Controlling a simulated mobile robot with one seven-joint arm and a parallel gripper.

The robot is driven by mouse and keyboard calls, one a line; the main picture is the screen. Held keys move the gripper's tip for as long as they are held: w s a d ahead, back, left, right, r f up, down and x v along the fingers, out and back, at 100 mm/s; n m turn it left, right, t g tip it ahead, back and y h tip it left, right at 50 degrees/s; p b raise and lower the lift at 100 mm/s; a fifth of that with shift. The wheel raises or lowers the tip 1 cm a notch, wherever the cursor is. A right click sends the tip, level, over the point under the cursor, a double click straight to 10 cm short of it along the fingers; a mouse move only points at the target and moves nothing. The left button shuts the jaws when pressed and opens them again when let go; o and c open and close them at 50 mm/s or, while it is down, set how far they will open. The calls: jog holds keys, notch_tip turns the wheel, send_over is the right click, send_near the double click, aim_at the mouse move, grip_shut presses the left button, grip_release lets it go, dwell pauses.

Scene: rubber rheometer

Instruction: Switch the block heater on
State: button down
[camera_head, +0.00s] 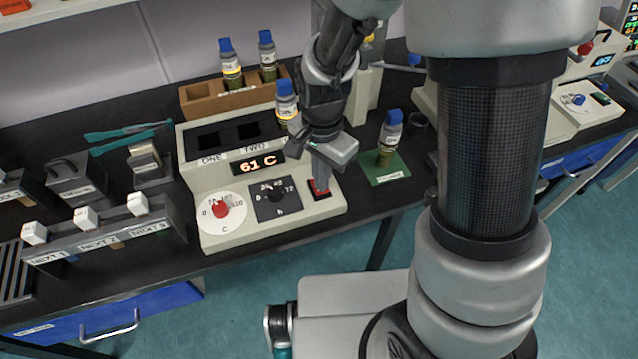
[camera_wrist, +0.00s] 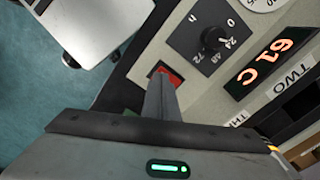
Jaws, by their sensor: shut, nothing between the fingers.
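The block heater (camera_head: 231,176) is a cream box on the dark bench. Its display (camera_head: 257,165) is lit and reads 61 C; it also shows in the wrist view (camera_wrist: 265,63). On its front are a red temperature knob (camera_head: 221,209), a black timer knob (camera_head: 273,194) and a red rocker switch (camera_head: 319,195). My gripper (camera_head: 319,187) is shut and empty, pointing down with its fingertips at the red switch, which shows in the wrist view (camera_wrist: 168,77) partly hidden behind the fingers. I cannot tell for certain whether the tips touch it.
A blue-capped vial (camera_head: 286,100) stands in the heater beside my wrist. Another vial (camera_head: 389,138) stands on a green mat (camera_head: 383,172) to the right. A wooden rack (camera_head: 205,100) with two vials is behind. A grey holder (camera_head: 110,235) with white-topped pieces stands left.

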jog(key=shift+f+b, duration=0.4)
jog(key=shift+f, duration=0.15)
jog(key=shift+r, duration=0.15)
notch_tip(320, 180, up, 7)
jog(key=p, duration=0.5)
jog(key=shift+p, duration=0.4)
dwell(0.3)
jog(key=s+d+r+n+t+p, duration=0.2)
jog(key=s+d+r+n, duration=0.1)
jog(key=r, duration=0.7)
jog(key=s+d+r+n+t+p, duration=0.1)
jog(key=s+d+r+n+p, duration=0.2)
jog(key=r, duration=0.7)
jog(key=s+d+r+n+t+p, duration=0.2)
jog(key=s+d+r, duration=0.2)
jog(key=r, duration=0.6)
jog(key=shift+d+n+t, duration=0.3)
jog(key=shift+d+n, duration=0.05)
jog(key=shift+n, duration=0.05)
jog(key=shift+s, duration=0.1)
